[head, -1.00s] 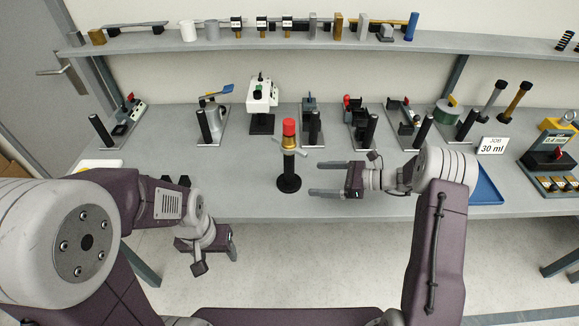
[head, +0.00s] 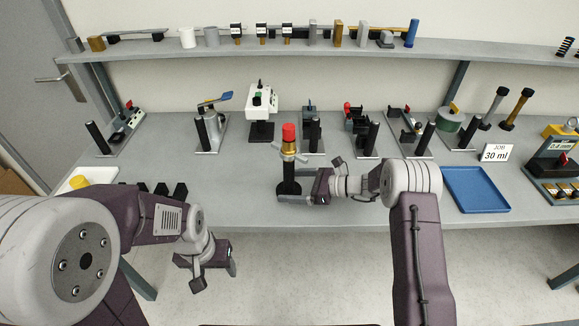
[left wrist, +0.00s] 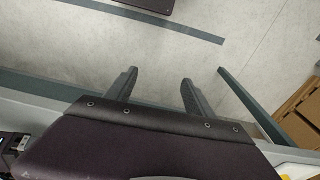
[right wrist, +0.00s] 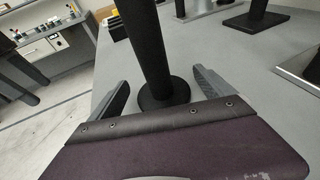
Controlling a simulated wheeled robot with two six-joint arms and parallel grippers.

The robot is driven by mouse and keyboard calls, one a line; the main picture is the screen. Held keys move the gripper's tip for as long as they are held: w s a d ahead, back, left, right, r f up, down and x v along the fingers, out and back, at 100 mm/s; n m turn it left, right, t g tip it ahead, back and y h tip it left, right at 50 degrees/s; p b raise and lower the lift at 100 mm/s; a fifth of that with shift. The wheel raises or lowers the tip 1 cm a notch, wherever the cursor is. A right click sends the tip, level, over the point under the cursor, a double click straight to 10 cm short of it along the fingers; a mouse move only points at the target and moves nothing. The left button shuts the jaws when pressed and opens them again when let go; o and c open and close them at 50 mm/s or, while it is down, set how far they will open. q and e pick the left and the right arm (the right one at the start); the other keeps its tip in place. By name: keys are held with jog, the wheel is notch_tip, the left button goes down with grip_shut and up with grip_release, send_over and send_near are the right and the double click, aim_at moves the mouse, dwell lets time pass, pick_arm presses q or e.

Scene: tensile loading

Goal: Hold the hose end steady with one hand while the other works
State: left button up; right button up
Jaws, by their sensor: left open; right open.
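A black post (head: 289,172) stands upright near the front of the bench. It carries a brass fitting (head: 289,149) with a red cap (head: 289,132) and a light cross handle. I cannot pick out a separate hose. My right gripper (head: 290,187) is open at the lower part of the post, with its fingers on either side of it. In the right wrist view the post (right wrist: 148,45) rises between the spread fingers from its round base (right wrist: 165,92); contact is not clear. My left gripper (head: 232,262) is open and empty, low in front of the bench. Its spread fingers show over floor (left wrist: 157,85).
A blue tray (head: 475,188) lies right of my right arm, by a "30 ml" card (head: 495,153). Several fixtures with black posts line the bench behind. A yellow-topped thing (head: 79,182) and several black blocks sit at the front left.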

jog(key=shift+c, duration=0.2)
jog(key=c, duration=1.8)
pick_arm(q)
jog(key=c, duration=0.3)
jog(key=w, duration=0.1)
jog(key=w+m+t, duration=0.1)
jog(key=w, duration=0.1)
jog(key=w+a+r+m+t, duration=0.1)
jog(key=shift+w, duration=0.2)
jog(key=c, duration=1)
jog(key=w+r+m+t, duration=0.1)
jog(key=w+m, duration=0.1)
jog(key=w+r+m+t, duration=0.2)
jog(key=w, duration=0.1)
jog(key=w+d+r+m+t, duration=0.1)
jog(key=w+r+m, duration=0.1)
jog(key=w, duration=0.1)
jog(key=shift+d+r+m, duration=0.1)
jog(key=shift+m, duration=0.3)
grip_shut()
jog(key=d+r+m+t+h, duration=0.2)
jog(key=d+r+m+h, duration=0.5)
jog(key=d+r+m, duration=0.4)
jog(key=shift+s+r+m, duration=0.45)
jog(key=shift+r+m, duration=1.15)
jog(key=shift+m, duration=1.5)
